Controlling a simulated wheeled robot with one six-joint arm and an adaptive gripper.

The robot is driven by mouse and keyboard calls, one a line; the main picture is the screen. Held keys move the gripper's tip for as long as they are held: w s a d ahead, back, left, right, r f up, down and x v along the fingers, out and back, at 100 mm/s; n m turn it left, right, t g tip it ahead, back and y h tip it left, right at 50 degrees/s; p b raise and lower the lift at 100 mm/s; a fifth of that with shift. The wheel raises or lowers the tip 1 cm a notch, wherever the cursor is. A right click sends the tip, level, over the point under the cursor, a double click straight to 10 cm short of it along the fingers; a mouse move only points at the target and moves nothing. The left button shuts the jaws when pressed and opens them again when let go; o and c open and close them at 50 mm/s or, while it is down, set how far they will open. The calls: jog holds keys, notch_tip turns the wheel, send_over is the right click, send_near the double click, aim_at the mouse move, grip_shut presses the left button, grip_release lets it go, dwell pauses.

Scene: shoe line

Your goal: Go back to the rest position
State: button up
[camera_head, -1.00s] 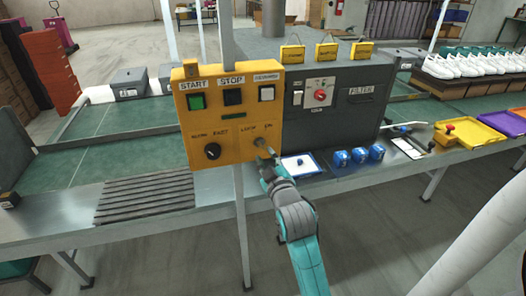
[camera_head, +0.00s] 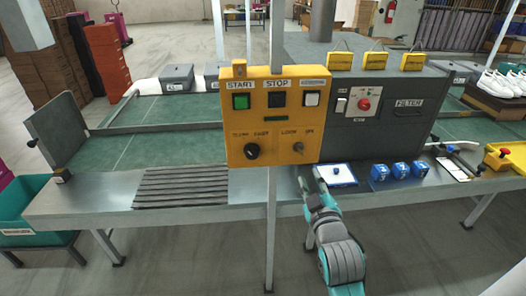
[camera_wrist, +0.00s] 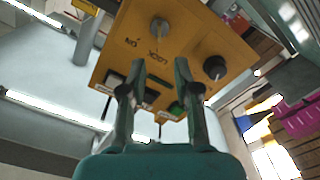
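My gripper (camera_head: 302,176) hangs just below the yellow control panel (camera_head: 232,148) in the head view, apart from it. In the wrist view my gripper (camera_wrist: 161,64) has its two fingers spread with nothing between them, so it is open and empty. The panel's lock switch (camera_head: 298,147) is above the gripper in the head view. It also shows in the wrist view (camera_wrist: 159,28), beyond the fingertips. The black speed knob (camera_head: 251,151) is to its left in the head view. The green start button (camera_head: 241,101) and black stop button (camera_head: 277,100) sit higher.
A grey filter box (camera_head: 405,128) stands right of the panel. A white-and-blue tray (camera_head: 337,174) and several blue blocks (camera_head: 399,170) lie on the metal ledge close to my gripper. A thin post (camera_head: 270,230) supports the panel. The floor in front is clear.

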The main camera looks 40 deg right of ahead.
jog(key=s+a+f+y, duration=0.3)
jog(key=s+a+f, duration=0.35)
jog(key=a, duration=0.25)
jog(key=s+a+f+y, duration=0.3)
jog(key=s+a+f, duration=0.2)
jog(key=a+f, duration=0.3)
jog(key=s+a+y, duration=0.1)
jog(key=s+a, duration=0.1)
jog(key=s, duration=0.4)
jog(key=s+a+f+y, duration=0.1)
jog(key=s+a, duration=0.2)
jog(key=s, duration=0.3)
jog(key=s+a+y, duration=0.2)
jog(key=s+a, duration=0.1)
jog(key=s, duration=0.3)
jog(key=shift+s+a+f, duration=0.2)
jog(key=shift+a, duration=0.05)
jog(key=shift+d, duration=0.15)
